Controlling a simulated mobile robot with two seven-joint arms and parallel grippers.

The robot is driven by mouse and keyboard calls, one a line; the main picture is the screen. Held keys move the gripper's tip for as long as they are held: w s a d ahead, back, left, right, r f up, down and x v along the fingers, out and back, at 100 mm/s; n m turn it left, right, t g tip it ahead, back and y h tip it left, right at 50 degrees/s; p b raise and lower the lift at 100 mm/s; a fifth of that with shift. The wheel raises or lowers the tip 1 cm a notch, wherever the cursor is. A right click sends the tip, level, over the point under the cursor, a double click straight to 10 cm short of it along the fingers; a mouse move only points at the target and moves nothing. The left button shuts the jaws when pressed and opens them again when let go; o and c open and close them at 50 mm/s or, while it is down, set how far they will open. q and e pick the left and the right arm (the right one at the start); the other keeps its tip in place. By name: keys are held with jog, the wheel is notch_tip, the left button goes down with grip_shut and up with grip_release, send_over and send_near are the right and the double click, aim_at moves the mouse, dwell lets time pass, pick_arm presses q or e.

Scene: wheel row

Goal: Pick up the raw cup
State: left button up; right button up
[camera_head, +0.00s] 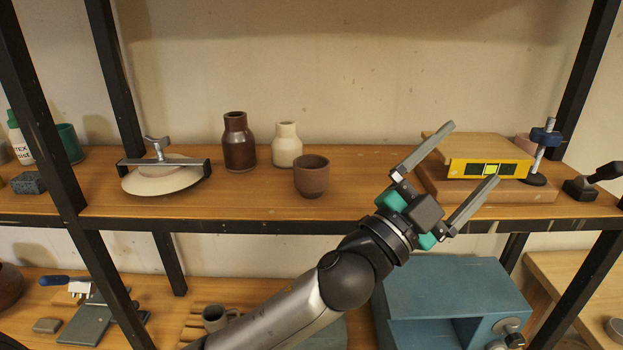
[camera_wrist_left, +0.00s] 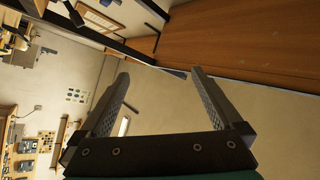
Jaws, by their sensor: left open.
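The raw cup appears to be the matte reddish-brown cup (camera_head: 312,178) standing upright near the front edge of the shelf, in the middle of the head view. My left gripper (camera_head: 450,165) is open and empty, to the right of the cup and apart from it, in front of the shelf's right part. Its two fingers also show in the left wrist view (camera_wrist_left: 160,98), spread wide with nothing between them. The cup is not visible in the wrist view. My right gripper is not in view.
Behind the cup stand a brown bottle (camera_head: 238,142) and a cream bottle (camera_head: 287,146). A pale disc under a metal clamp (camera_head: 163,175) lies to the left. A yellow level (camera_head: 488,169) rests on boards at right. Black posts (camera_head: 45,110) frame the shelf.

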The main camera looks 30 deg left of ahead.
pick_arm(q)
jog(key=s+d+r+m+g+h, duration=0.4)
jog(key=d+r+m+g+h, duration=0.3)
jog(key=m+g+h, duration=0.65)
jog(key=m+g+y, duration=0.3)
jog(key=m+y, duration=0.2)
jog(key=y, duration=2)
send_near(311, 164)
jog(key=shift+n+g, duration=0.25)
jog(key=x, duration=0.4)
jog(key=b+x, duration=0.1)
jog(key=x, duration=0.1)
jog(key=shift+w, duration=0.25)
jog(key=shift+p+x, duration=0.45)
jog(key=shift+x, duration=2.15)
